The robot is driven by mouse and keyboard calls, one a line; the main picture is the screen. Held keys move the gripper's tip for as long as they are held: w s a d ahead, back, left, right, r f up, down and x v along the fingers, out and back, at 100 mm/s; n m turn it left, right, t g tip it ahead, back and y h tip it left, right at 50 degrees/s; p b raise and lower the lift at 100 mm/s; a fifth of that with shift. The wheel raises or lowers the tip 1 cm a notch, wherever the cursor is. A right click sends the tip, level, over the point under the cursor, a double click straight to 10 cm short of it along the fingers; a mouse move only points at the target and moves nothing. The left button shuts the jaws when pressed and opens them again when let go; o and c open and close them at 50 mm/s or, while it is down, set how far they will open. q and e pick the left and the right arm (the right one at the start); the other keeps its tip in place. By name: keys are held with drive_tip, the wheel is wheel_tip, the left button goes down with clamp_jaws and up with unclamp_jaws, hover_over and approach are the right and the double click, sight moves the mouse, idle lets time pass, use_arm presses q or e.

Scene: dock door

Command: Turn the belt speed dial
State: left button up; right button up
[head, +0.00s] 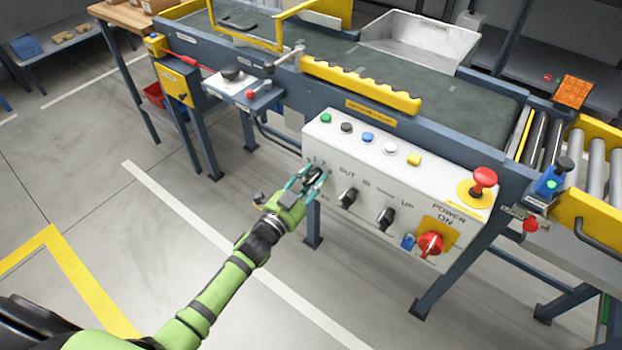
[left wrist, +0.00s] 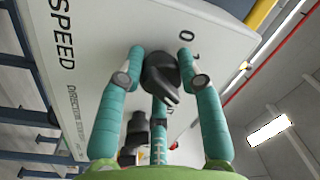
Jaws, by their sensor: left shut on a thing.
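The belt speed dial is a black knob at the left end of the grey-white control panel (head: 400,200). It shows in the left wrist view (left wrist: 160,75), where a "SPEED" label is printed on the panel beside it. My left gripper (head: 314,178) has its teal fingers around the dial, shut on it. In the left wrist view the fingers (left wrist: 165,85) stand on both sides of the knob, close to the panel face. In the head view the fingers partly hide the dial. My right gripper is not in view.
Two more black knobs (head: 348,197) (head: 386,217) sit to the right on the panel, then a red power switch (head: 430,244). A red mushroom button (head: 484,178) and several coloured buttons are on top. The conveyor belt (head: 440,110) runs behind. The floor in front is clear.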

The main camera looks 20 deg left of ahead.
use_arm(q)
drive_tip(key=shift+r+m, duration=0.1)
drive_tip(key=shift+m, duration=0.8)
drive_tip(key=shift+m+h+b, duration=0.3)
drive_tip(key=shift+m+h, duration=0.1)
drive_tip(key=shift+m, duration=0.7)
drive_tip(key=shift+w, duration=0.1)
drive_tip(key=shift+m, duration=0.6)
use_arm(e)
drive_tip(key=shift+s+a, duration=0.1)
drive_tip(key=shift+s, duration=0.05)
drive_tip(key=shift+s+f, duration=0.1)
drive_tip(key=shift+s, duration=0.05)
use_arm(q)
drive_tip(key=o, duration=1.2)
drive_tip(key=shift+c, duration=0.2)
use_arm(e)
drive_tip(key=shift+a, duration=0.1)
